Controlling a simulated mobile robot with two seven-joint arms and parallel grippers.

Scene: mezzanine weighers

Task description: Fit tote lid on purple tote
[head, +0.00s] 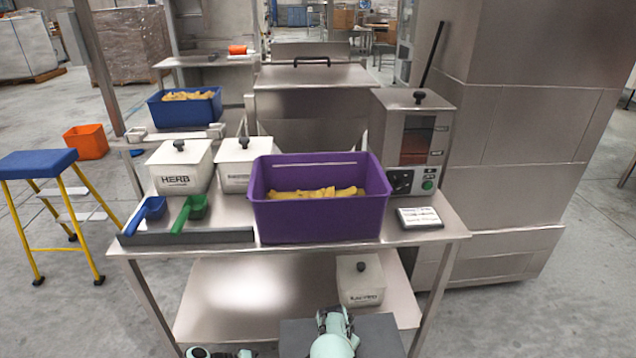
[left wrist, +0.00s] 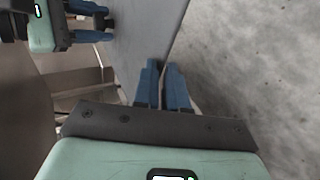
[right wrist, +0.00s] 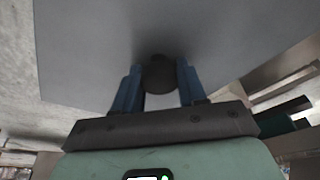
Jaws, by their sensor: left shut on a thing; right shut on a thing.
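The purple tote (head: 318,221) stands open on the steel table, with yellow pieces (head: 315,193) inside. The flat grey tote lid (head: 380,340) is low at the bottom of the head view, in front of the table and apart from the tote. My right gripper (right wrist: 158,85) is shut on the lid's dark knob (right wrist: 158,72), and the lid's grey face (right wrist: 90,50) fills much of the right wrist view. My left gripper (left wrist: 163,75) is shut on the lid's edge; the lid (left wrist: 150,30) reaches up between its fingers. In the head view the fingertips are hidden.
A scoop tray (head: 185,236), white herb bin (head: 180,170) and second white bin (head: 235,165) stand left of the tote. A control box (head: 412,140) and small label plate (head: 418,217) are right. Another white bin (head: 360,280) is on the lower shelf (head: 240,295).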

